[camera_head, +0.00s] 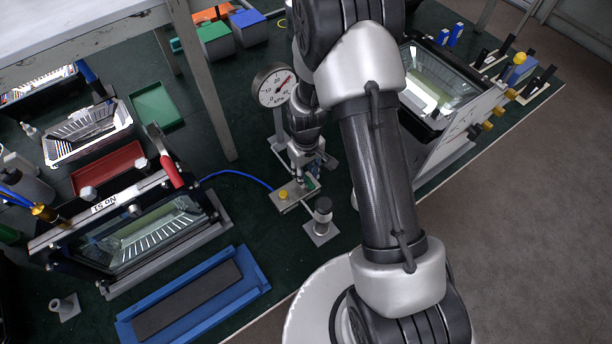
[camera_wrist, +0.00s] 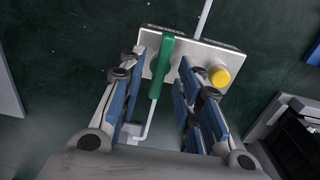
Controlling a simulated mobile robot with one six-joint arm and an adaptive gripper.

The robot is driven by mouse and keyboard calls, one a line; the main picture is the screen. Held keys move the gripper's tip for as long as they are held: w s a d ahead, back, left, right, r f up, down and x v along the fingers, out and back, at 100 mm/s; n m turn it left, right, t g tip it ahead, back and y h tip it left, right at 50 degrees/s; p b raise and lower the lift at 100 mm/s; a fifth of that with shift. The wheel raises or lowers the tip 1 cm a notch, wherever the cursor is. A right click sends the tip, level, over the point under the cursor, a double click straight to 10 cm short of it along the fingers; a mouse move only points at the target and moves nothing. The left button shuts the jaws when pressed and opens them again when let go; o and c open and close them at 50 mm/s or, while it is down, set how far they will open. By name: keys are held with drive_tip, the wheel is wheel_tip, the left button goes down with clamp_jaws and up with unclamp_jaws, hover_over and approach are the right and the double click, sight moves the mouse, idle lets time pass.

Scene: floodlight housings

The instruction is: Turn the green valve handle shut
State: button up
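The green valve handle (camera_wrist: 159,72) stands out in the wrist view, lying lengthwise over a pale metal plate (camera_wrist: 196,54) with a yellow knob (camera_wrist: 219,76) to its right. My gripper (camera_wrist: 162,80) is open, with one blue-padded finger on each side of the handle and visible gaps to both. Whether the pads are level with the handle in height is hard to tell. In the head view my gripper (camera_head: 303,168) is pointed down at the plate (camera_head: 291,198), beside the yellow knob (camera_head: 283,194); the handle is mostly hidden there.
A dial gauge (camera_head: 272,85) stands just behind my gripper. A black-capped post (camera_head: 322,215) is close in front. A blue hose (camera_head: 240,176) runs left from the plate to a framed housing (camera_head: 150,235). A blue tray (camera_head: 195,300) lies front left.

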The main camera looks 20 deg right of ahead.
drive_tip(key=shift+f, duration=0.6)
drive_tip(key=shift+c, duration=0.6)
clamp_jaws()
